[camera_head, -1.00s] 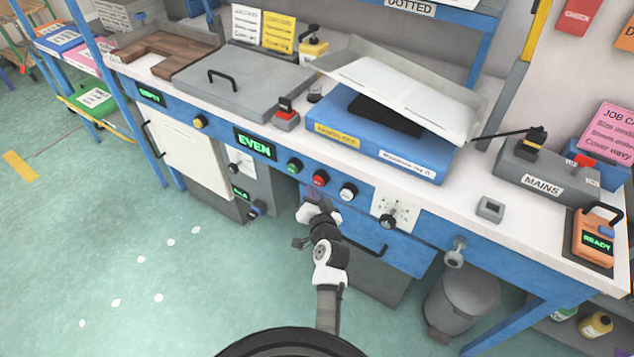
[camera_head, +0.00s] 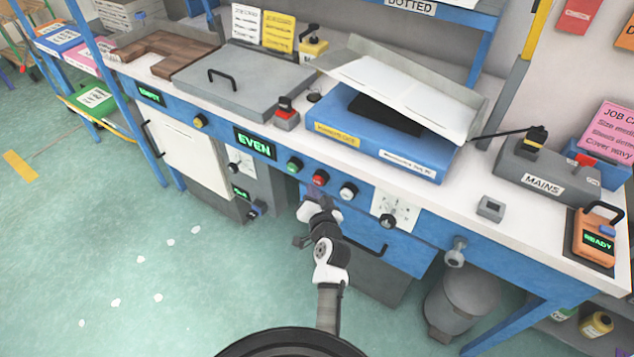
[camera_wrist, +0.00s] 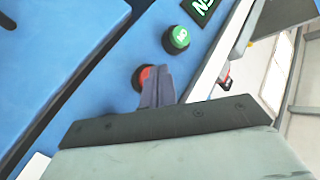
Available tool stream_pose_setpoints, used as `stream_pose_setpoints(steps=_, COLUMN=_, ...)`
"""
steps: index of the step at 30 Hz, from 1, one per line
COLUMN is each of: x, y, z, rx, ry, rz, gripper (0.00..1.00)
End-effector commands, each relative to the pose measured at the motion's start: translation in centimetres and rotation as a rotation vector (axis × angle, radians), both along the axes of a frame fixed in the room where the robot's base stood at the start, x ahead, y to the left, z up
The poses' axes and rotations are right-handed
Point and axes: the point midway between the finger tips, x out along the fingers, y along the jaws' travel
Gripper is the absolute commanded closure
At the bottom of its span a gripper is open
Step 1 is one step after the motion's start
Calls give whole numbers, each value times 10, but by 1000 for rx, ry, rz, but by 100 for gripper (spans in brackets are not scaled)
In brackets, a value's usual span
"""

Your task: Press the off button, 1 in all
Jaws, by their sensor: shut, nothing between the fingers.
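The red button (camera_head: 320,177) sits on the blue front panel of the bench, between a green button and a white one. I take it as the off button; its lettering cannot be read. In the wrist view the red button (camera_wrist: 144,73) is partly hidden behind my fingers. My gripper (camera_head: 312,192) is shut and empty, just below and in front of the red button in the head view. In the wrist view my gripper's fingertips (camera_wrist: 158,70) overlap the button's edge. I cannot tell whether they touch it.
The green button (camera_head: 294,165), marked ON in the wrist view (camera_wrist: 179,38), is close to my fingers. A white button (camera_head: 348,191) and a dial (camera_head: 389,221) are to the right. The EVEN display (camera_head: 255,143) is to the left. The bench top overhangs the panel.

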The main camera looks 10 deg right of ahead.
Motion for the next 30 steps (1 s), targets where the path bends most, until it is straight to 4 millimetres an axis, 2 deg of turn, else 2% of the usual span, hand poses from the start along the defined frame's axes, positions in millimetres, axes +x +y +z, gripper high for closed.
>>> stream_pose_setpoints(steps=30, x=8, y=-8, z=-1, rx=0, ry=0, rz=-1, gripper=100)
